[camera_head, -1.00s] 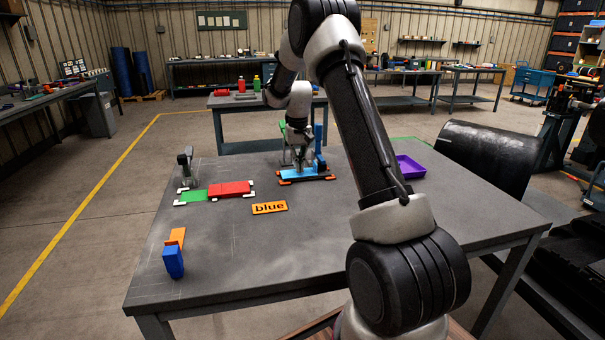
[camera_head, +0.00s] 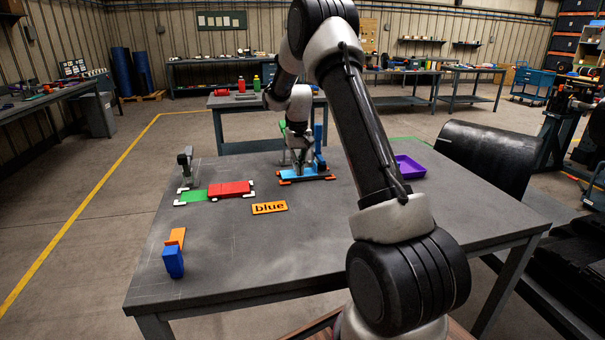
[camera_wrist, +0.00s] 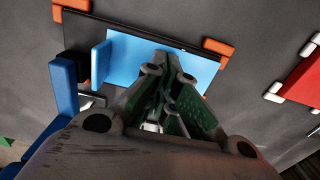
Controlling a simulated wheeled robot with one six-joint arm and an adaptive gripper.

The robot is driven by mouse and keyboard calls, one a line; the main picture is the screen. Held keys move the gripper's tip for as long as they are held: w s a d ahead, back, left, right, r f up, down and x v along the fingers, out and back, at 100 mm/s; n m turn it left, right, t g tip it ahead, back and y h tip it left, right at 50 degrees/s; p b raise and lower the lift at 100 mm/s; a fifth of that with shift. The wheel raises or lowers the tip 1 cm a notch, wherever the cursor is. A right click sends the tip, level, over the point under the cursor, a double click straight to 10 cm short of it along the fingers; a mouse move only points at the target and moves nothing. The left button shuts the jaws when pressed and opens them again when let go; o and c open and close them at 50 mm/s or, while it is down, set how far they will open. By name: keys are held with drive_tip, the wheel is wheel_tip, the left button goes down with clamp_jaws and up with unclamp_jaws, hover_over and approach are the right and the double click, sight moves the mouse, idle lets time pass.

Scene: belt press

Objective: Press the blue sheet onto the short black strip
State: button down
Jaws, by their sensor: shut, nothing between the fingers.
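The blue sheet (camera_head: 313,172) lies flat between orange corner pieces at the back middle of the table. In the wrist view the blue sheet (camera_wrist: 133,62) covers much of a black strip (camera_wrist: 206,69), whose edges show beside it. My gripper (camera_head: 300,171) points down over the sheet with its fingers shut and empty. In the wrist view my fingertips (camera_wrist: 172,62) are at the sheet's surface, near its right part; I cannot tell whether they touch it. The fingers hide part of the sheet.
A blue upright post (camera_head: 320,140) stands close to my gripper. A red block (camera_head: 231,188) and green strip (camera_head: 194,195) lie to the left. The front middle is clear.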

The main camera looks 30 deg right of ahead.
sight(302, 177)
drive_tip(key=shift+r, duration=0.1)
drive_tip(key=shift+r, duration=3.4)
drive_tip(key=shift+f, duration=0.1)
drive_tip(key=shift+g, duration=0.4)
drive_tip(key=s+f, duration=0.1)
drive_tip(key=s, duration=0.1)
drive_tip(key=s+f, duration=0.1)
drive_tip(key=shift+a+f, duration=0.25)
drive_tip(key=shift+f, duration=0.05)
drive_tip(key=s, duration=0.3)
drive_tip(key=shift+s+a+r+n, duration=0.25)
drive_tip(key=shift+s+a+n, duration=0.05)
drive_tip(key=shift+s+a, duration=0.1)
drive_tip(key=s+a+r+n+t, duration=0.1)
drive_tip(key=s+a+r, duration=0.2)
drive_tip(key=s, duration=0.8)
drive_tip(key=s+a+r+t, duration=0.2)
drive_tip(key=s+r, duration=0.5)
drive_tip(key=s, duration=0.4)
drive_tip(key=s+a+r+n+t, duration=0.1)
drive_tip(key=s+r, duration=0.4)
drive_tip(key=s, duration=0.6)
drive_tip(key=shift+s+a+n+t, duration=0.35)
drive_tip(key=shift+a+t, duration=0.25)
drive_tip(key=shift+a, duration=0.75)
